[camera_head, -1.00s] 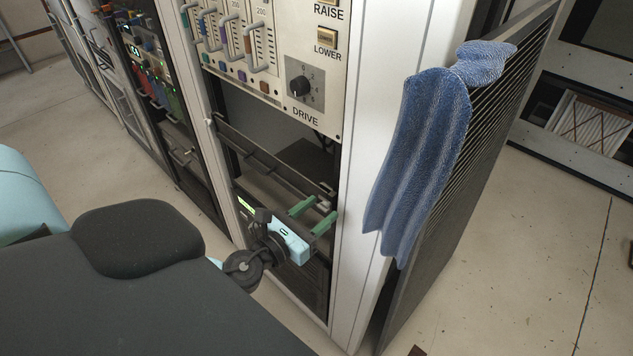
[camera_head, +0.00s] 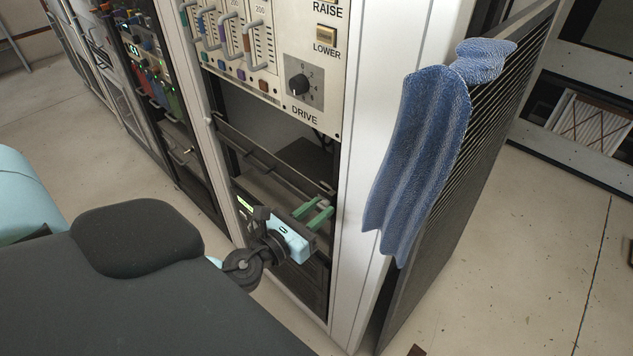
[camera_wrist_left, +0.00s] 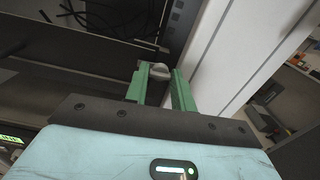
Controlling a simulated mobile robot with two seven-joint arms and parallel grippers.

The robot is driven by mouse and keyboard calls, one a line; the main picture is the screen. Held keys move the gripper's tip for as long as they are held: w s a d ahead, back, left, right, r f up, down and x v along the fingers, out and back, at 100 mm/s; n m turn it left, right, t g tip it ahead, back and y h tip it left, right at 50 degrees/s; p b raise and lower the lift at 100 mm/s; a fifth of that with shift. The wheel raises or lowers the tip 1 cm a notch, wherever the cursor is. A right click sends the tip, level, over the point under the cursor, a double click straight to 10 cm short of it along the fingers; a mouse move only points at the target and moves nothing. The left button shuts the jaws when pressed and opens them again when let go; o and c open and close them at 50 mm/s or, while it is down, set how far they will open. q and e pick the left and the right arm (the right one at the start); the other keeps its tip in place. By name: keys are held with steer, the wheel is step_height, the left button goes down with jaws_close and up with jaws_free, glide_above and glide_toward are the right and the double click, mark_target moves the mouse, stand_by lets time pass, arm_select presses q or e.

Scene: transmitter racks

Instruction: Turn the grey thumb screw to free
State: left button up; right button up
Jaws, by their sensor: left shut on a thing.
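My left gripper (camera_head: 313,212) reaches into the open bay low in the rack, with its green fingers pointing at the bay's right side. In the left wrist view the gripper (camera_wrist_left: 160,76) has its fingertips around a small grey round knob, the grey thumb screw (camera_wrist_left: 157,69), beside the white rack post. The fingers stand a little apart, with the screw between their tips. The screw is partly hidden by the fingers. In the head view the screw is too small and covered to make out clearly. My right gripper is not in view.
A panel with a DRIVE knob (camera_head: 300,84) sits above the bay. A blue cloth (camera_head: 418,160) hangs over the dark louvred panel (camera_head: 470,170) at the right. Loose black cables (camera_wrist_left: 95,15) show in the left wrist view. The floor at the right is clear.

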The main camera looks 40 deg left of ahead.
arm_select(q)
steer(key=n, duration=1.7)
steer(key=shift+n, duration=0.3)
stand_by(0.4)
steer(key=o, duration=1)
